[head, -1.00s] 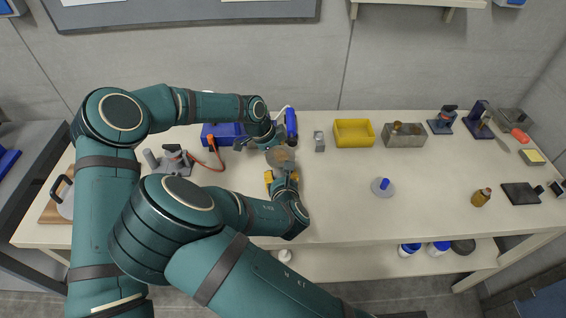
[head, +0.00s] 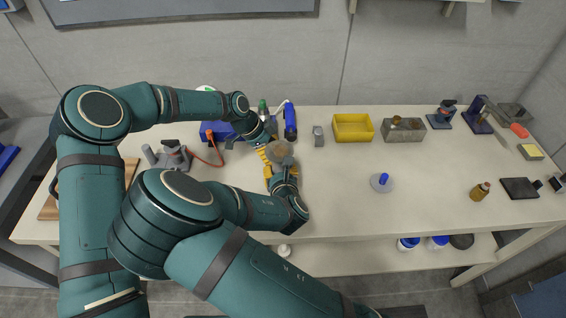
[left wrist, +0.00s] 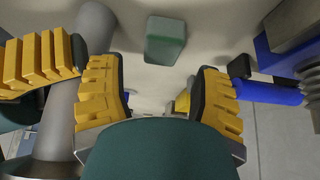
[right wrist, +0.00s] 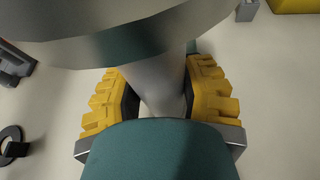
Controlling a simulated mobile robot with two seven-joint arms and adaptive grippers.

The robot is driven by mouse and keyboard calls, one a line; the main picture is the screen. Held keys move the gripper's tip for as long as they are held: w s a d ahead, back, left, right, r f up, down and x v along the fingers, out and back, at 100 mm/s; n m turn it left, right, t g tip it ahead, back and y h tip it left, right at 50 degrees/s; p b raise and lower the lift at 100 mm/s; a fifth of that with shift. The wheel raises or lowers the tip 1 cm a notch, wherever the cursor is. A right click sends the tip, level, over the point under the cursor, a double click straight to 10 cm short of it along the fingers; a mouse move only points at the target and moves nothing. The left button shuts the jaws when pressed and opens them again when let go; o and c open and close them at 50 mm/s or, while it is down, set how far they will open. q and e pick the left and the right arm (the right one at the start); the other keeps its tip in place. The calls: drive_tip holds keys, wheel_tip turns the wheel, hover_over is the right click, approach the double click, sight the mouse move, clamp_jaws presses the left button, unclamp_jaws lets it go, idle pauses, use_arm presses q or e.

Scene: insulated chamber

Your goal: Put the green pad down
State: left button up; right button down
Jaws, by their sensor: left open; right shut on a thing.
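The green pad (left wrist: 165,40), a small green block, shows ahead of my left gripper (left wrist: 162,82) in the left wrist view. It appears to lie on the pale worktop, apart from the fingers. My left gripper is open, with nothing between its fingers. My right gripper (head: 281,174) is shut on the grey stem of a round disc-topped tool (head: 280,152). The stem (right wrist: 160,82) also shows between its fingers in the right wrist view. In the head view I cannot make out the pad for certain; my left arm and the disc crowd that spot.
The grey stem and right fingers are close beside my left gripper. A blue box (head: 220,131) and blue cylinder (head: 290,122) stand behind. A yellow bin (head: 353,128) and grey box (head: 403,130) are right of them. The worktop's middle front is clear around a blue-knobbed disc (head: 382,182).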

use_arm(q)
drive_tip(key=shift+x, duration=2.9)
drive_tip(key=shift+w+d+r, duration=0.1)
drive_tip(key=shift+w+d, duration=0.05)
drive_tip(key=c, duration=0.8)
drive_tip(key=shift+r, duration=0.1)
drive_tip(key=shift+r, duration=0.3)
drive_tip(key=v, duration=0.2)
drive_tip(key=shift+r, duration=0.5)
hover_over(227, 168)
